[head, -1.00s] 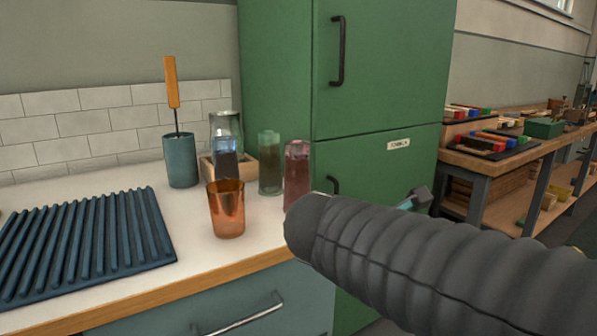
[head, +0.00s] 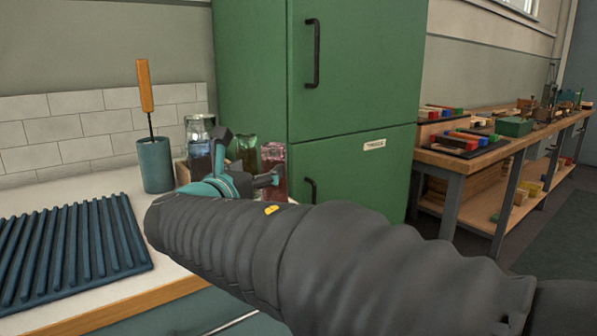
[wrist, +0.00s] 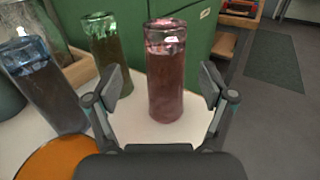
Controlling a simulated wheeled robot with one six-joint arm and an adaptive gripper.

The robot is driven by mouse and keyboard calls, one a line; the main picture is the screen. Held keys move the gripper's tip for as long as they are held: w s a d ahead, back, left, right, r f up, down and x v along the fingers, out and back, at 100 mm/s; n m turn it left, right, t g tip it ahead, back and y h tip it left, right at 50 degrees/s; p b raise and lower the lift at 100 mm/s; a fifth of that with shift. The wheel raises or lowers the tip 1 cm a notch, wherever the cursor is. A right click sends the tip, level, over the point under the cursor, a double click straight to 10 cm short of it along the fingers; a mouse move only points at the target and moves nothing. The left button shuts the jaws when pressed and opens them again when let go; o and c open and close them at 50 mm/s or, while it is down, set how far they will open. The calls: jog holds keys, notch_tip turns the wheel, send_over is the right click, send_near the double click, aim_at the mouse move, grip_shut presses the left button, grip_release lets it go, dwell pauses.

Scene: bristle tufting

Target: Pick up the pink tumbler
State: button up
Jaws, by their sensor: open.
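The pink tumbler (wrist: 165,85) stands upright on the white counter in the wrist view, ahead of my gripper (wrist: 160,88) and between the lines of its two fingers. My gripper is open and empty, with a finger to each side of the tumbler and no contact that I can make out. In the head view the pink tumbler (head: 273,168) shows at the counter's right end, partly covered by my gripper (head: 248,158). A green tumbler (wrist: 106,50) stands just left of it, near my left finger.
A green cabinet (head: 355,60) rises behind. A ribbed blue mat (head: 70,250) and a utensil pot (head: 155,165) are on the counter. The counter (wrist: 140,128) ends right of the pink tumbler.

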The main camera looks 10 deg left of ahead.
aim_at(268, 166)
jog(key=shift+w+d+f, duration=0.1)
jog(key=shift+w+d, duration=0.15)
jog(key=shift+w, duration=0.85)
jog(key=shift+w+d+f, duration=0.1)
jog(key=shift+w+d, duration=0.15)
jog(key=shift+w, duration=0.8)
jog(key=shift+w+d+f, duration=0.1)
jog(key=shift+w+d, duration=0.15)
jog(key=shift+w, duration=0.85)
jog(key=shift+r, duration=0.1)
jog(key=c, duration=1.5)
